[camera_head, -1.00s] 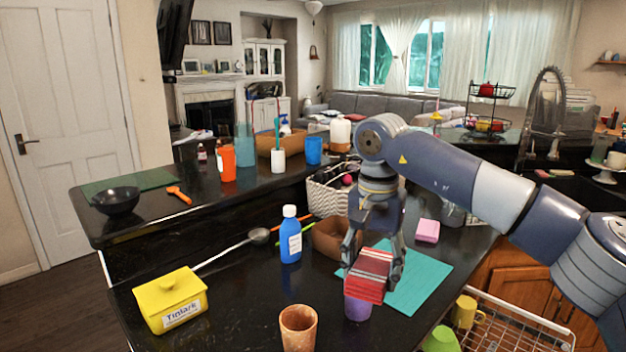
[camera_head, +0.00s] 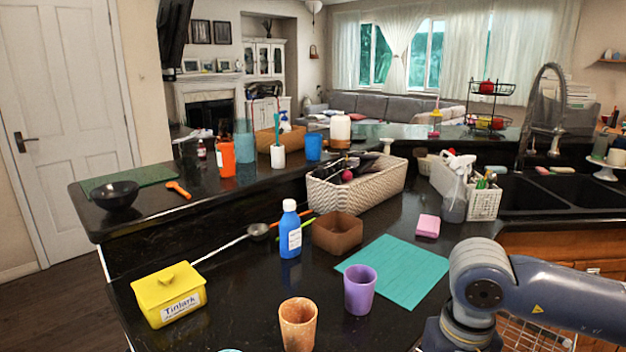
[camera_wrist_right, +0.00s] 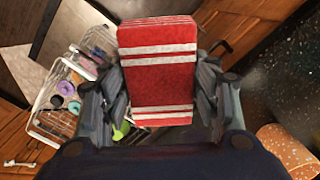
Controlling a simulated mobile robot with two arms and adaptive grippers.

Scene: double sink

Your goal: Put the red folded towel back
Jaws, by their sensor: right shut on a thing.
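The red folded towel (camera_wrist_right: 158,75), with white stripes, is between the fingers of my right gripper (camera_wrist_right: 160,100) in the right wrist view. The gripper is shut on it and holds it above the floor near the white wire rack. In the head view my right arm reaches in at the lower right, and its gripper and the towel are out of sight below the frame. My left gripper does not show in any view.
A teal mat (camera_head: 398,272), a purple cup (camera_head: 360,290) and a terracotta cup (camera_head: 298,325) are on the dark counter. A brown box (camera_head: 337,233), a blue bottle (camera_head: 290,232) and a pink sponge (camera_head: 428,226) stand nearby. A wire rack (camera_wrist_right: 70,95) with several items is low beside the towel.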

